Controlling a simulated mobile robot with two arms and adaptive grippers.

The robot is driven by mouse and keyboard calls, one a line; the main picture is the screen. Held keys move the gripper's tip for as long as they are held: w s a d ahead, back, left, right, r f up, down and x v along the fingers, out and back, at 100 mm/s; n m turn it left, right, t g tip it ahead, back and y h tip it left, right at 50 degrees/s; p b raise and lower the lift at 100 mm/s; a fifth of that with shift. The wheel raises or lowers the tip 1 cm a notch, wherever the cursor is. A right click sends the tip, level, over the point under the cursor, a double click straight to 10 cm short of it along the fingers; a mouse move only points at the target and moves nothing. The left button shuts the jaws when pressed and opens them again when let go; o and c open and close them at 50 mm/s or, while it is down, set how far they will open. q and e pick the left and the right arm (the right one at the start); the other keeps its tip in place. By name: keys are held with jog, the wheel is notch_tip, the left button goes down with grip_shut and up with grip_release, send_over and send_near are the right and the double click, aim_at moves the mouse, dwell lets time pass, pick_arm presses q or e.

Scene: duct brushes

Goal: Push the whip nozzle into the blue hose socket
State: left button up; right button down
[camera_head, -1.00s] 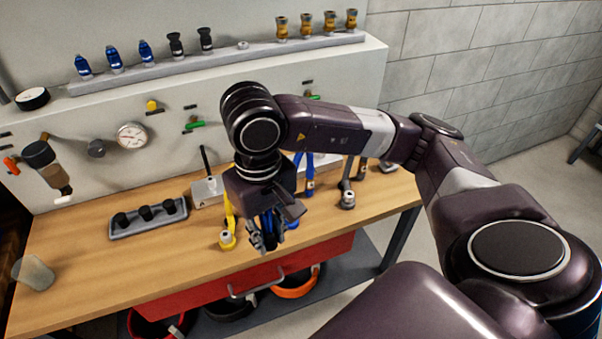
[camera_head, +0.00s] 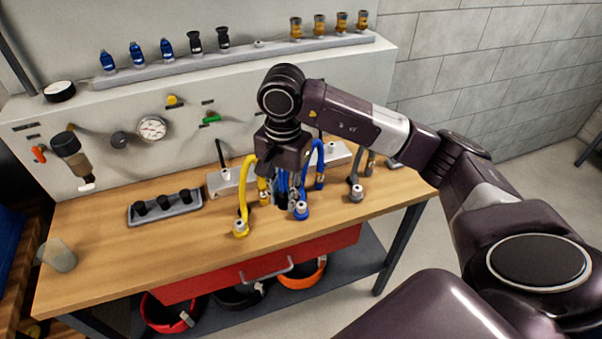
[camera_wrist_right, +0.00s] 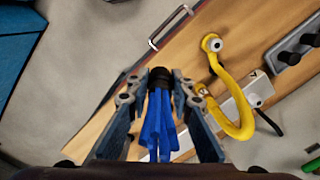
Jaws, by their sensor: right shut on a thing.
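My right gripper (camera_head: 281,198) is shut on the whip nozzle, above the front part of the bench. In the right wrist view the nozzle's black body (camera_wrist_right: 160,77) sits between the two fingertips, with its blue whips (camera_wrist_right: 160,130) running back between the fingers. The blue hose socket (camera_head: 301,211), with a pale ring on top, stands on the bench just right of and close to the gripper in the head view. Its blue hose (camera_head: 316,160) arches behind. I cannot tell whether nozzle and socket touch. The socket is not clear in the wrist view. My left gripper is out of view.
A yellow hose socket (camera_head: 240,229) stands left and a grey one (camera_head: 356,194) right of the blue one. A tray with black plugs (camera_head: 133,216) and a cup (camera_head: 58,256) are further left. Nozzles line the shelf (camera_head: 240,57). A red drawer (camera_head: 220,280) hangs below the bench.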

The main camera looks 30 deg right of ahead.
aim_at(301, 204)
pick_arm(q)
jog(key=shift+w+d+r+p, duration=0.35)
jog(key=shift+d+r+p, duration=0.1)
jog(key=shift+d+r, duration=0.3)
pick_arm(e)
jog(key=w+d+f+m, duration=0.2)
jog(key=w+d+m, duration=0.2)
jog(key=d+m, duration=0.3)
jog(key=shift+w+d+f+m, duration=0.25)
jog(key=shift+d+f+m, duration=0.15)
jog(key=shift+m, duration=0.5)
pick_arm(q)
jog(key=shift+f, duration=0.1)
pick_arm(e)
jog(key=shift+f+b, duration=0.5)
jog(key=shift+f, duration=0.25)
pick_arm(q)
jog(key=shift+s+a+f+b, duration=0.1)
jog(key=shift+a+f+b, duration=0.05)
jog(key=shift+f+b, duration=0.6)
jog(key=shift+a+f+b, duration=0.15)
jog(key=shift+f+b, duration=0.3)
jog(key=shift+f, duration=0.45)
pick_arm(e)
jog(key=shift+f, duration=2.1)
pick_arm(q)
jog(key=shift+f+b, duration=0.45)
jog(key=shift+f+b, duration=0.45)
pick_arm(e)
jog(key=shift+f, duration=0.5)
